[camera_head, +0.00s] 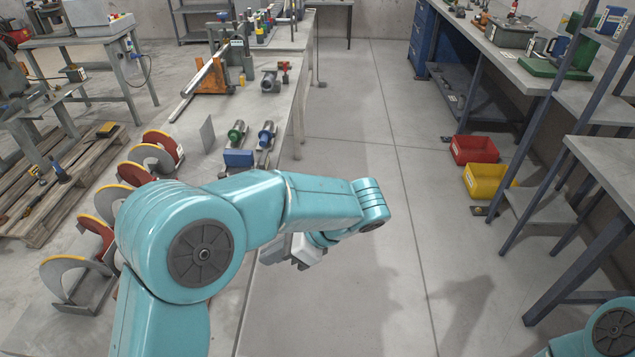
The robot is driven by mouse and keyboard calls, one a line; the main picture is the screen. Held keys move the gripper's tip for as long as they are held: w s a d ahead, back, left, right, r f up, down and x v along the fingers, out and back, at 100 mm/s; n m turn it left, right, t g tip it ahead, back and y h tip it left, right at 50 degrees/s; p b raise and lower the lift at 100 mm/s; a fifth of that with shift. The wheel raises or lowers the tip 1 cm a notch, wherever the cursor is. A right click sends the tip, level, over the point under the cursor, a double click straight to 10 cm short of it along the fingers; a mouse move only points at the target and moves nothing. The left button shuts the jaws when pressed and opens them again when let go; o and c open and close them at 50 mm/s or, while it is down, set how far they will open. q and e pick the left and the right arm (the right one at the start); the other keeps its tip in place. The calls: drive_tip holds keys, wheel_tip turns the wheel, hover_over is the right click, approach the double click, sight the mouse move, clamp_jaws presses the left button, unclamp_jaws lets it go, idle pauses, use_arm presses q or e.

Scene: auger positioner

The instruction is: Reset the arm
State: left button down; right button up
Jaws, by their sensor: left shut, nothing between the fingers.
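My left arm comes up from the bottom left in teal and bends to the right across the view. Its left gripper (302,262) shows below the forearm, grey and pointing down, at the right edge of the long grey table (215,165). The left gripper is shut with nothing in it, and part of it is hidden behind the wrist. Of my right arm only a teal joint shows in the bottom right corner. My right gripper is out of view.
Curved auger pieces (152,158) in red, grey and yellow stand along the table's left side. Green-capped (237,132) and blue-capped (266,134) cylinders lie beyond my forearm. Red (474,150) and yellow (488,181) bins are on the floor by the right benches. The middle floor is clear.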

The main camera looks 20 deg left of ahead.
use_arm(q)
drive_tip(key=shift+f, duration=0.1)
drive_tip(key=s+d+f+n+t+h, duration=0.1)
drive_tip(key=s+f+n+h, duration=0.3)
drive_tip(key=f, duration=0.6)
drive_tip(key=s+d+f+n+t+h, duration=0.1)
drive_tip(key=s+d+f+n+h, duration=0.3)
drive_tip(key=f, duration=0.6)
drive_tip(key=s+d+f+n+h, duration=0.3)
drive_tip(key=s+f+n+h, duration=0.2)
drive_tip(key=s+f+n, duration=0.2)
wheel_tip(320, 180, down, 3)
drive_tip(key=shift+s+d+n+t, duration=0.2)
drive_tip(key=shift+n+t, duration=0.2)
drive_tip(key=shift+n, duration=0.8)
